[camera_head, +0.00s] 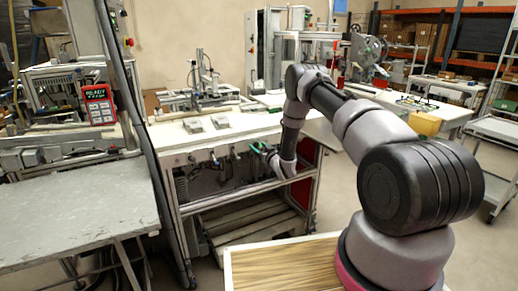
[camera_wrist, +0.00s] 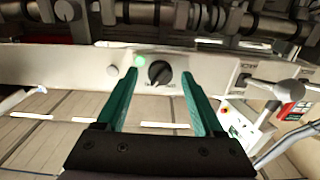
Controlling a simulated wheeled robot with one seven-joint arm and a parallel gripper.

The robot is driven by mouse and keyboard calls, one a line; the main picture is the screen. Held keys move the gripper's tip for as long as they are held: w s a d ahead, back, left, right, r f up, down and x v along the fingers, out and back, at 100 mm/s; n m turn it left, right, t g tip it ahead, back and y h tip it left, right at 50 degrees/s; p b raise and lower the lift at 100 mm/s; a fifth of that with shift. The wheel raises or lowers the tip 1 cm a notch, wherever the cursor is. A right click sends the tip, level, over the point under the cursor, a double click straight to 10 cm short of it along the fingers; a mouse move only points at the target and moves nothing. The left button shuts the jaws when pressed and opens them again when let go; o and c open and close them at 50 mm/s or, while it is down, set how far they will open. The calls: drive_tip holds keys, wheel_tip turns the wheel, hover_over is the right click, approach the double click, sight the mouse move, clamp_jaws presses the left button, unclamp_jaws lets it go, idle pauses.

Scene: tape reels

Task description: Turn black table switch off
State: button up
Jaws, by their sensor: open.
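The black table switch (camera_wrist: 159,72) is a round rotary knob on the white front panel (camera_wrist: 60,58) of the workbench. It shows in the wrist view between my two green fingertips, with its grip bar tilted. A green lamp (camera_wrist: 140,60) beside it looks lit. My gripper (camera_wrist: 160,75) is open, one finger on each side of the knob; I cannot tell whether either finger touches it. In the head view my gripper (camera_head: 259,149) is at the front edge of the workbench (camera_head: 170,137), and I cannot make out the switch there.
A round white button (camera_wrist: 112,70) and another dark knob (camera_wrist: 241,79) are on the same panel. A red display box (camera_head: 98,103) stands on the left machine. A grey table (camera_head: 75,212) is at front left. A wooden pallet (camera_head: 250,225) lies under the workbench.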

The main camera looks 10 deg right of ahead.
clamp_jaws()
idle(0.3)
drive_tip(key=n, duration=0.6)
drive_tip(key=shift+n, duration=0.3)
drive_tip(key=n, duration=0.3)
drive_tip(key=shift+a+f+n, duration=0.1)
drive_tip(key=shift+n, duration=2)
